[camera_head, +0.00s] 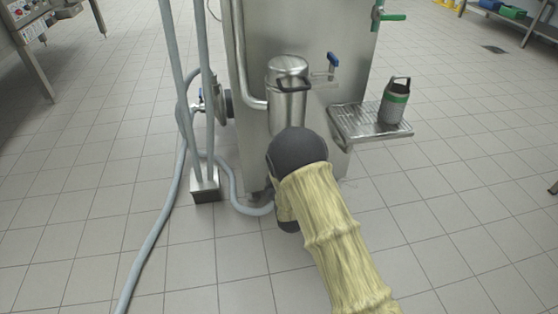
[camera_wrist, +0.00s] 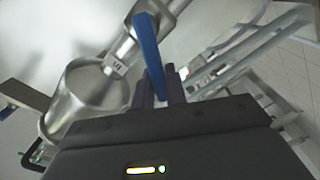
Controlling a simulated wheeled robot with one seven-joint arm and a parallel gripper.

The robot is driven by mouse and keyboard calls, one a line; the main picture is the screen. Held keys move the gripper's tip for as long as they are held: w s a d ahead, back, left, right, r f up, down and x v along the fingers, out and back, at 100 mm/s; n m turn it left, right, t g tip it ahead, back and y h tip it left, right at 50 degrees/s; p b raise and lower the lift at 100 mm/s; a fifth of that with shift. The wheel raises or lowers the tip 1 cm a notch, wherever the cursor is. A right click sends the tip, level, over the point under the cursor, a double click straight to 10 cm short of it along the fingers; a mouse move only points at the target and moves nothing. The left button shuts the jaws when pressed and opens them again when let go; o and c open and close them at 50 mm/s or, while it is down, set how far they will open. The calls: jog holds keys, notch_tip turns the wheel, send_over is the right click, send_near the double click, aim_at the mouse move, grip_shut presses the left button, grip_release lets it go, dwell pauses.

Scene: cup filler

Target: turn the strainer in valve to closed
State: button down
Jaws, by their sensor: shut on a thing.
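A blue valve lever (camera_wrist: 147,45) sits on a steel pipe fitting (camera_wrist: 122,52) in the wrist view. My gripper (camera_wrist: 163,88) is shut on the lower end of this lever, with its dark fingers on either side. The lever lies across the pipe at an angle. A round steel vessel (camera_wrist: 85,98) is just left of the fitting. In the head view the strainer canister (camera_head: 287,98) stands on the front of the steel machine. My arm hides my gripper and the held lever there.
A green-handled valve (camera_head: 390,16) is higher up. A hose (camera_head: 152,236) lies across the floor at the left.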

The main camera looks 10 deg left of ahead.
jog(key=n, duration=0.1)
jog(key=a+f+n+p, duration=0.1)
jog(key=shift+s+n, duration=0.15)
jog(key=shift+n, duration=0.25)
jog(key=f+n, duration=0.1)
jog(key=n, duration=0.1)
jog(key=n+p, duration=0.1)
jog(key=n, duration=0.1)
jog(key=shift+f, duration=0.4)
jog(key=shift+s, duration=0.1)
jog(key=c, duration=1.4)
grip_release()
jog(key=shift+f, duration=0.1)
jog(key=shift+c, duration=0.2)
jog(key=shift+d, duration=0.1)
jog(key=p+v, duration=0.6)
jog(key=v, duration=1.1)
jog(key=shift+s+p, duration=0.25)
jog(key=shift+p, duration=0.05)
